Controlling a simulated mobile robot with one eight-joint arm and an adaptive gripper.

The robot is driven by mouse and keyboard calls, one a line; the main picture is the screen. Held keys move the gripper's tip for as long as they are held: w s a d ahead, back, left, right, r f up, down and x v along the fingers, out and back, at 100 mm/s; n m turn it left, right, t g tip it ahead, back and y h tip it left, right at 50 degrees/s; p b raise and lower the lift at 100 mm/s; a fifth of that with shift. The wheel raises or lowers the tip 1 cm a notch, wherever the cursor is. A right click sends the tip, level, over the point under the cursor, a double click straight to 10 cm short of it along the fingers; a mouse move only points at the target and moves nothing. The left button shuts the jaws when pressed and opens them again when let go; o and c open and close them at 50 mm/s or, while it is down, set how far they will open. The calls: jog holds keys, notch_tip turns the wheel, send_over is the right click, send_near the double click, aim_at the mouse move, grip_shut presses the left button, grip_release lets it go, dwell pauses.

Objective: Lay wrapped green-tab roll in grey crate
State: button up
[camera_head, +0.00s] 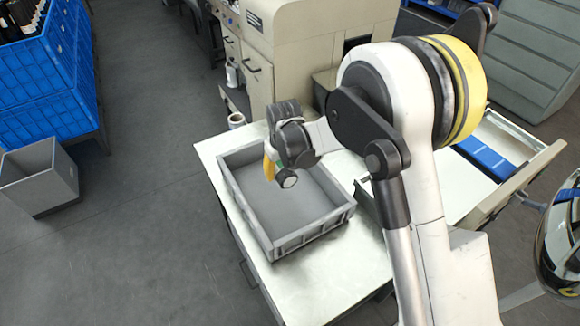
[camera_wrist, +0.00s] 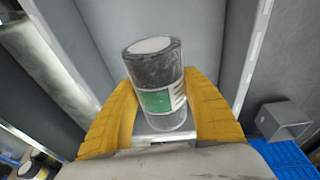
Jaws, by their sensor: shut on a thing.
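The roll (camera_wrist: 154,65) is dark with a green patch and a clear wrapped look in the wrist view. It sits between the two yellow fingers of my gripper (camera_wrist: 160,110), which is shut on it. Most of the roll is hidden there by my wrist. The crate stands on the white table and its visible floor is bare. I cannot tell how high the roll is above the crate floor.
The white table (camera_head: 345,277) has clear room in front of the crate. A small cup (camera_head: 236,121) stands behind it. A beige machine (camera_head: 305,45) is at the back. An open drawer with a blue insert (camera_head: 485,157) is at right. Blue crates (camera_head: 45,90) and a grey bin (camera_head: 40,178) stand left.

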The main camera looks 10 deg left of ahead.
aim_at(283, 169)
jog(key=shift+s+d+b+x, duration=0.1)
jog(key=shift+s+b+x, duration=0.15)
jog(key=shift+b+x, duration=0.75)
jog(key=shift+s+d+b+x, duration=0.2)
jog(key=shift+b+x, duration=0.25)
jog(key=shift+x, duration=1.15)
jog(key=shift+s+d+b+x, duration=0.1)
jog(key=shift+s+b+x, duration=0.2)
jog(key=shift+b+x, duration=0.7)
jog(key=shift+s+b+x, duration=0.2)
jog(key=shift+b+x, duration=0.1)
jog(key=shift+x, duration=0.85)
jog(key=o, duration=1.5)
jog(key=shift+c, duration=0.2)
jog(key=v, duration=1.2)
jog(key=shift+w, duration=0.15)
